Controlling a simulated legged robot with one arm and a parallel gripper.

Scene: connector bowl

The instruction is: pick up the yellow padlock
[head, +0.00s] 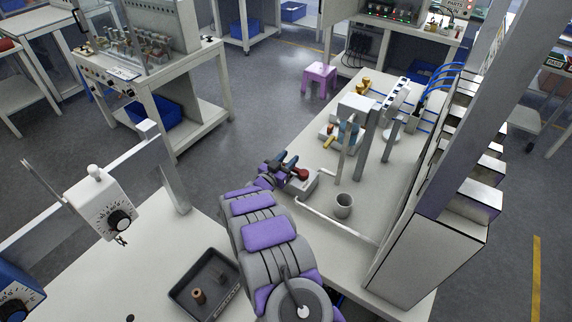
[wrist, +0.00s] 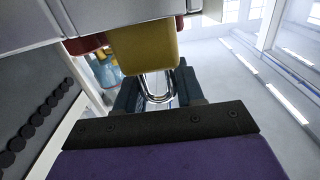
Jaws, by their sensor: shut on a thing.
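The yellow padlock (wrist: 145,48) shows large in the wrist view, with its silver shackle (wrist: 156,90) toward my gripper (wrist: 158,84). The dark jaws lie on either side of the shackle and are shut on it. The top of the padlock body is cut off by a pale grey surface. In the head view my gripper (head: 284,165) is at the far end of my arm, beside a small white block (head: 298,184) on the bench. I cannot make out the yellow padlock there. A red padlock-like thing (head: 302,174) is right beside the jaws.
A grey cup (head: 343,205) stands right of my arm on the white bench (head: 340,250). Upright grey posts (head: 365,150) rise behind it, and a tall cabinet (head: 425,255) bounds the right. A black tray (head: 205,285) lies on the nearer table.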

